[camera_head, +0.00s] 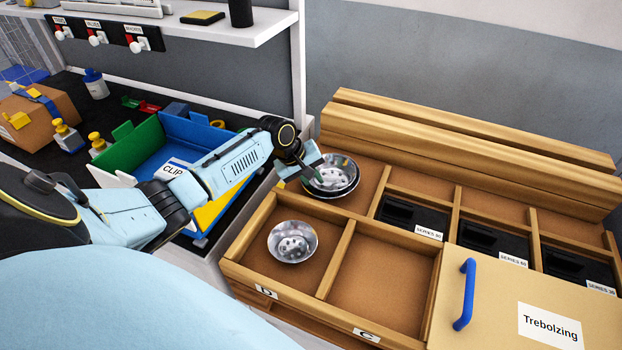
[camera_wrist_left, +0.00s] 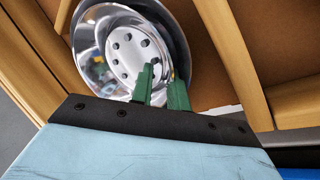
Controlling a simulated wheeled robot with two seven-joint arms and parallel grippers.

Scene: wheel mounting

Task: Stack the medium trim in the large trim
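Two silver trims sit in the back left compartment in the head view. The upper trim (camera_head: 338,171) rests in or on a larger one (camera_head: 338,196), whose rim shows just below it. The wrist view shows the shiny upper trim (camera_wrist_left: 122,55) inside a wider rim (camera_wrist_left: 182,42). A smaller silver trim (camera_head: 292,241) lies alone in front compartment D. My left gripper (camera_head: 300,178) is at the left side of the stacked trims. Its green fingers (camera_wrist_left: 164,92) are a little apart, over the trim's edge; contact is unclear. My right gripper is out of view.
Wooden dividers (camera_head: 338,258) separate the compartments. Front compartment C (camera_head: 384,275) is empty. Black bins (camera_head: 412,217) stand to the right, behind a lid with a blue handle (camera_head: 465,294). A blue bin (camera_head: 190,140) and a cardboard box (camera_head: 40,112) are at the left.

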